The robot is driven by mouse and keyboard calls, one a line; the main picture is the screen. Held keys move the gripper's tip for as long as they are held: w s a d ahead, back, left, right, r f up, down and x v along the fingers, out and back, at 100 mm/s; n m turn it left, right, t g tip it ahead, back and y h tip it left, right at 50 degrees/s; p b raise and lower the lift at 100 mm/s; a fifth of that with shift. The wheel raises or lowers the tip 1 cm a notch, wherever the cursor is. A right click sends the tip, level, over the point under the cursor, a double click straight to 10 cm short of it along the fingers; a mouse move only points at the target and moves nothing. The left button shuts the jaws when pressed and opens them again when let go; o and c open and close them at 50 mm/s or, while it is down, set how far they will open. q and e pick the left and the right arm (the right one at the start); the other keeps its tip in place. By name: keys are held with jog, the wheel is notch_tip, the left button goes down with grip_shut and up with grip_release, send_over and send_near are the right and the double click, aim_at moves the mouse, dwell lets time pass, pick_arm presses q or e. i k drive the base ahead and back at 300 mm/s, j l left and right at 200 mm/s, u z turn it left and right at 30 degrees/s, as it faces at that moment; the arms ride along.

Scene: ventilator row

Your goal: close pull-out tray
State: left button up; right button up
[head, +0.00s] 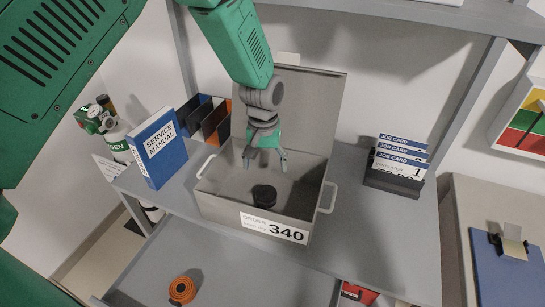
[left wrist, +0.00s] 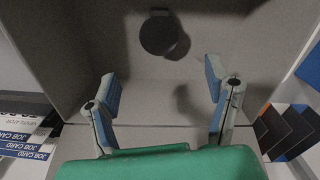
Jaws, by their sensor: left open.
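The pull-out tray (head: 235,275) is grey and extends out below the front edge of the shelf in the head view. An orange coil (head: 182,290) lies on it. My left gripper (head: 265,163) is open and empty, pointing down into an open grey box (head: 218,208) labelled 340 on the shelf above the tray. A round black object (head: 264,196) sits on the box floor below the fingers, apart from them. In the left wrist view the open fingers (left wrist: 163,85) show with the black object (left wrist: 159,36) beyond them. My right gripper is not in view.
The box lid (head: 315,105) stands open behind my arm. A blue service manual (head: 160,148) and dark dividers (head: 207,120) stand left of the box. A job card holder (head: 393,182) stands right. A gas cylinder (head: 112,137) stands at the left. A red item (head: 357,293) shows below the shelf.

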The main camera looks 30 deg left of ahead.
aim_at(225, 271)
jog(key=k, duration=1)
